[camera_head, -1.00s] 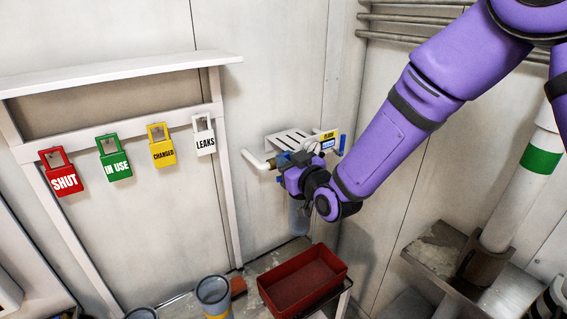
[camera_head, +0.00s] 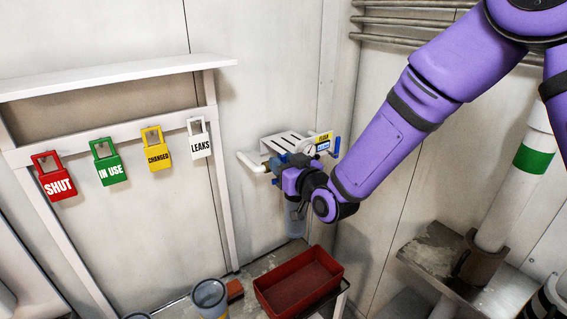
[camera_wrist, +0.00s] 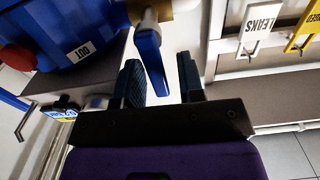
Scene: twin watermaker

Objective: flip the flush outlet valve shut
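In the wrist view a blue valve lever (camera_wrist: 149,62) hangs from a brass fitting (camera_wrist: 158,8). My gripper (camera_wrist: 160,78) is open, with one dark finger on each side of the lever's end. The lever is nearer the left finger; I cannot tell whether they touch. In the head view my gripper (camera_head: 278,163) is at the wall-mounted filter unit, and my wrist hides most of the valve there. The filter's white bracket (camera_head: 287,141) shows above, and its clear bowl (camera_head: 295,222) below.
Another blue handle (camera_head: 336,146) is at the unit's right. A blue housing marked OUT (camera_wrist: 75,30) is close to my left finger. A red tray (camera_head: 300,285) stands below. Coloured tags, including SHUT (camera_head: 57,185) and LEAKS (camera_head: 200,146), hang on a rail at left.

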